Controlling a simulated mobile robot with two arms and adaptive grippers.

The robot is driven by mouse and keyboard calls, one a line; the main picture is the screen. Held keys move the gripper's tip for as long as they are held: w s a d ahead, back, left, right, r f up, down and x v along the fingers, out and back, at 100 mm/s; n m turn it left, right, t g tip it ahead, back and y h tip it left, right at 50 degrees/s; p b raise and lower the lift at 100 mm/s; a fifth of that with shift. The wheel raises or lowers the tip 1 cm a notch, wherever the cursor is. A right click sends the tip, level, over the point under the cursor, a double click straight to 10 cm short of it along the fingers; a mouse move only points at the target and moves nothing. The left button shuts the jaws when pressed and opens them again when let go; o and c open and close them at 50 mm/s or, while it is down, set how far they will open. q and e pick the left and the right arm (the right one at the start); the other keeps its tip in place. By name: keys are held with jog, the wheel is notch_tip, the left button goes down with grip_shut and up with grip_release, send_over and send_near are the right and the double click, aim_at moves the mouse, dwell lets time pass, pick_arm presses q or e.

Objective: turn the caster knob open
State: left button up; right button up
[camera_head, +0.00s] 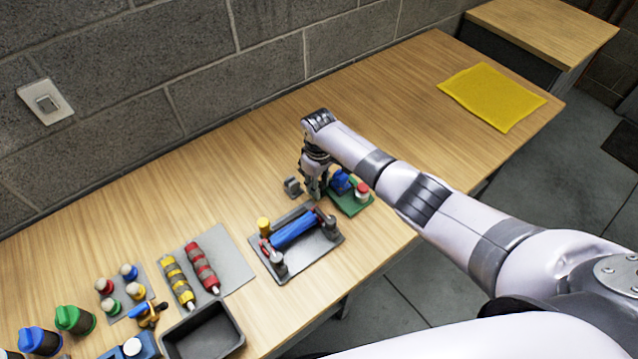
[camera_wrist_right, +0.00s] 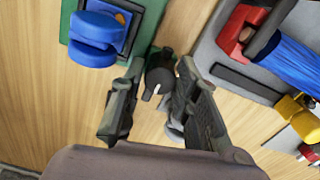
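A dark round knob (camera_wrist_right: 157,78) with a white pointer mark shows between the fingers of my right gripper in the wrist view. The right gripper (camera_wrist_right: 156,95) is open, with one finger on each side of the knob. A gap shows on the left side; I cannot tell whether the right finger touches it. In the head view, my right gripper (camera_head: 315,194) points down at the table. A small grey fixture (camera_head: 292,187) stands just left of it there. The gripper hides the knob in that view. My left gripper is not in view.
A green board (camera_head: 352,205) with blue and red parts sits right of the gripper. A grey tray (camera_head: 330,252) with a blue cylinder is in front. Striped rollers, bottles and a dark bin (camera_head: 203,332) stand at lower left. A yellow mat (camera_head: 490,97) lies far right.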

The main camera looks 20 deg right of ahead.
jog(key=shift+o, duration=1.4)
notch_tip(320, 180, up, 12)
jog(key=shift+s+f, duration=0.1)
